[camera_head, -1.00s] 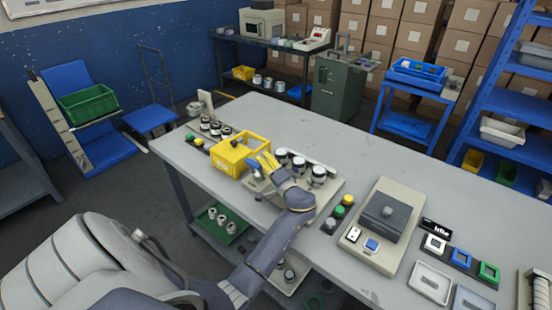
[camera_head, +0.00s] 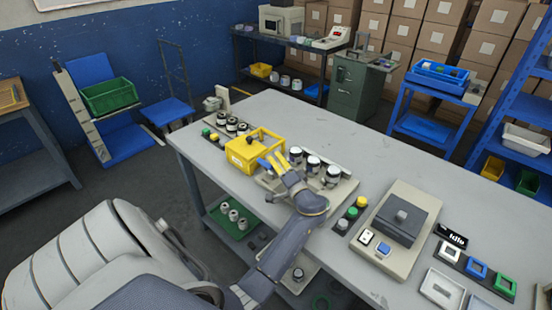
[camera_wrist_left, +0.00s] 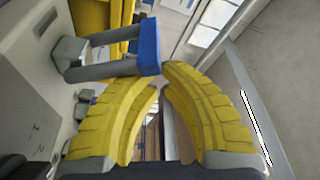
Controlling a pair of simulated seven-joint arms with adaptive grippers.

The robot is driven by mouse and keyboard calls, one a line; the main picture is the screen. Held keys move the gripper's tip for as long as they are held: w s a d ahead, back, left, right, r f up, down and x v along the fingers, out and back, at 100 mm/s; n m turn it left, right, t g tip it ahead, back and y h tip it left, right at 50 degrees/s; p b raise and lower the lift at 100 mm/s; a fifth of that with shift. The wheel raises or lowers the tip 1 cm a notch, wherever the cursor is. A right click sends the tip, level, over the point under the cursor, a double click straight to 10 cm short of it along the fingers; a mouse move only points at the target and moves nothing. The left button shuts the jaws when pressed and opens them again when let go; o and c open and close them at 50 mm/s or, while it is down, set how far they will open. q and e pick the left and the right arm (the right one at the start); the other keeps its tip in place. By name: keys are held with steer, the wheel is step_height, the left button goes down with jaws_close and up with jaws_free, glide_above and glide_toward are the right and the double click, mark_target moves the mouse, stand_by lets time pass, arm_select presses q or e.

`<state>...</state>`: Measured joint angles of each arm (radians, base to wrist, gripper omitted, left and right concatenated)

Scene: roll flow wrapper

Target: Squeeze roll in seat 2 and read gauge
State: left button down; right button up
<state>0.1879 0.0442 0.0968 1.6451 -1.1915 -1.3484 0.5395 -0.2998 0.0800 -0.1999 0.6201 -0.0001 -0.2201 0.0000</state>
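Several white rolls with dark tops stand in a row on a pale fixture plate (camera_head: 347,190); a near one (camera_head: 333,176) and a middle one (camera_head: 313,164) show in the head view. Seat numbers are not readable there. My left gripper (camera_head: 274,162) is low over the plate's left end, beside the rolls. In the left wrist view its yellow fingers (camera_wrist_left: 162,86) curve together at the tips, with nothing seen between them. A small dark display (camera_head: 453,236) reads "Idle". My right gripper is not in view.
A yellow bin (camera_head: 240,155) stands close left of the gripper. Right of the plate are coloured buttons (camera_head: 351,213), a beige device with a dark block (camera_head: 402,222) and coloured frames (camera_head: 476,268). The table's far side (camera_head: 350,135) is clear.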

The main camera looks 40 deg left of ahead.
arm_select(q)
steer(key=shift+s+a+f, duration=0.15)
steer(key=shift+s+f, duration=0.1)
steer(key=shift+f, duration=0.05)
steer(key=shift+w+r, duration=0.3)
steer(key=shift+w, duration=0.05)
steer(key=v, duration=0.4)
steer(key=w+v, duration=0.1)
steer(key=v, duration=0.6)
steer(key=shift+w+d+r, duration=0.15)
steer(key=shift+d+r, duration=0.15)
steer(key=shift+d, duration=0.3)
steer(key=shift+w, duration=0.1)
